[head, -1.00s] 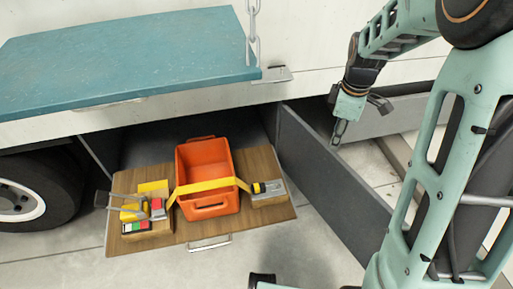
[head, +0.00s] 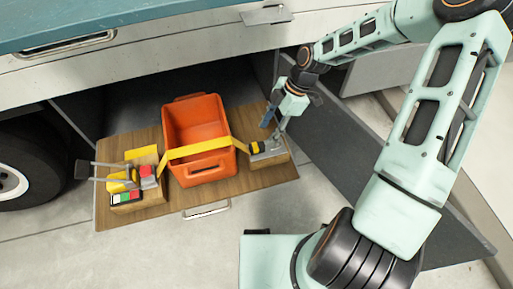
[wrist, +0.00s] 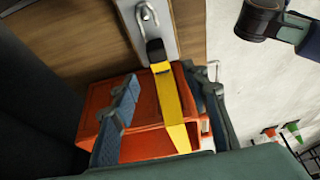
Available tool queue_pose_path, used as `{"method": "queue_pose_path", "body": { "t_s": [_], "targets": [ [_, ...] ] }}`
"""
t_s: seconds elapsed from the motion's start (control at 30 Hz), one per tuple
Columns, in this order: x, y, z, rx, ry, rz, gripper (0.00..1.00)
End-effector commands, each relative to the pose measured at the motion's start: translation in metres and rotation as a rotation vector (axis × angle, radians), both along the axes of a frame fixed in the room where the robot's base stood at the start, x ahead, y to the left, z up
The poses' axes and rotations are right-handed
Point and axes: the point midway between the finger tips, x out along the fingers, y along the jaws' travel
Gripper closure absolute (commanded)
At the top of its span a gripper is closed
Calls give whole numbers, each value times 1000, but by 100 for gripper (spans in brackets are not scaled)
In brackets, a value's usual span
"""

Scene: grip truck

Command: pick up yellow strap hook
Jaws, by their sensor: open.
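The yellow strap (head: 197,150) runs across the top of the orange crate (head: 194,181). Its right end has a black hook end (head: 257,148) at a grey metal plate on the wooden block to the right of the crate. In the wrist view the yellow strap (wrist: 172,105) meets the black end (wrist: 155,48), next to a metal ring (wrist: 147,14) on a plate. My gripper (head: 275,121) is open and points down, just above and right of the hook end. In the wrist view its fingers (wrist: 160,80) lie on either side of the strap, with nothing visibly gripped.
The crate stands on a wooden drawer board (head: 245,184) under the truck body. A dark side panel (head: 345,165) stands close to the right of my gripper.

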Motion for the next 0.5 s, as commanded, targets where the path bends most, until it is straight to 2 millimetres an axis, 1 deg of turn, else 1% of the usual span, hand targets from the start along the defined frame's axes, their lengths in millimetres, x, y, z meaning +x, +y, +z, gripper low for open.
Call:
{"method": "queue_pose_path", "body": {
  "t_s": [0.03,0.1,0.2,0.37,0.5],
  "targets": [
    [-3,5,-12,1,4,4,58],
    [-3,9,-22,1,2,3,58],
    [-4,13,-33,0,3,2,58],
    [-4,17,-43,0,1,2,58],
    [-5,25,-63,-1,3,2,58]
  ]
}}
